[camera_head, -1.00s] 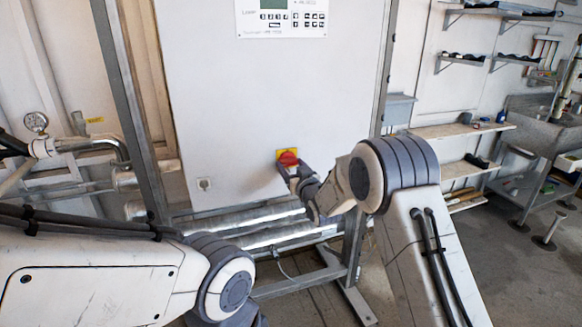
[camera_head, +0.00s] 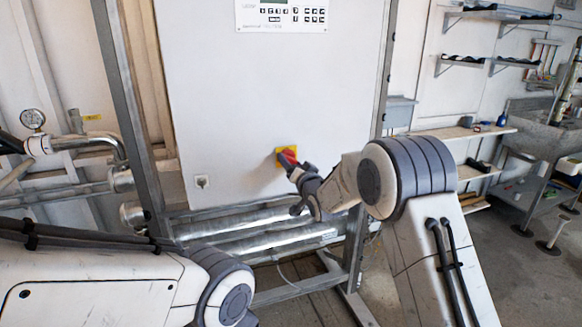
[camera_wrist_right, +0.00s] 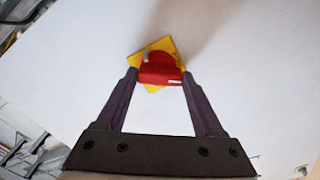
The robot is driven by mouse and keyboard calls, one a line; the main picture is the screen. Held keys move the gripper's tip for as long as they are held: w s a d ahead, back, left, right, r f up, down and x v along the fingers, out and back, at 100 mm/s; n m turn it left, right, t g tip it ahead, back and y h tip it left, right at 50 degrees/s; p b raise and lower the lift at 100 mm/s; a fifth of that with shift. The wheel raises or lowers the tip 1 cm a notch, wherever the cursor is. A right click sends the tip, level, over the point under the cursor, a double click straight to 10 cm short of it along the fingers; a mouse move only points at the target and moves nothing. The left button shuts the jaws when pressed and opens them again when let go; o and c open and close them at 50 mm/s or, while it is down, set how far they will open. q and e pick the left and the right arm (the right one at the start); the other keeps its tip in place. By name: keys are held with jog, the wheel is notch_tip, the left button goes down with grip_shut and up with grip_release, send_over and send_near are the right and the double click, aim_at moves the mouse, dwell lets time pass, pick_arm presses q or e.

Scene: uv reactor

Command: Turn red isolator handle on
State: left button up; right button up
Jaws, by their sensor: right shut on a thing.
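The red isolator handle (camera_head: 286,156) sits on a yellow square plate (camera_head: 294,151) on the front of the white cabinet (camera_head: 235,95). My right gripper (camera_head: 288,165) reaches it from the right and below. In the right wrist view the fingers of my right gripper (camera_wrist_right: 160,75) close on both sides of the red handle (camera_wrist_right: 158,68). The yellow plate (camera_wrist_right: 153,46) looks tilted behind it there. In the head view the fingers partly cover the handle. My left arm enters from the left, but its gripper is out of view.
A control panel (camera_head: 284,15) is at the cabinet's top. Metal frame posts (camera_head: 130,110) flank the cabinet, and pipes (camera_head: 265,230) run below. Shelves (camera_head: 460,132) and a sink (camera_head: 540,125) stand at the right.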

jog(key=shift+m, duration=0.3)
jog(key=o, duration=1.4)
jog(key=shift+c, duration=0.2)
jog(key=b+v, duration=0.1)
jog(key=v, duration=0.9)
jog(key=shift+s+b, duration=0.25)
jog(key=shift+b, duration=0.1)
jog(key=shift+d, duration=0.1)
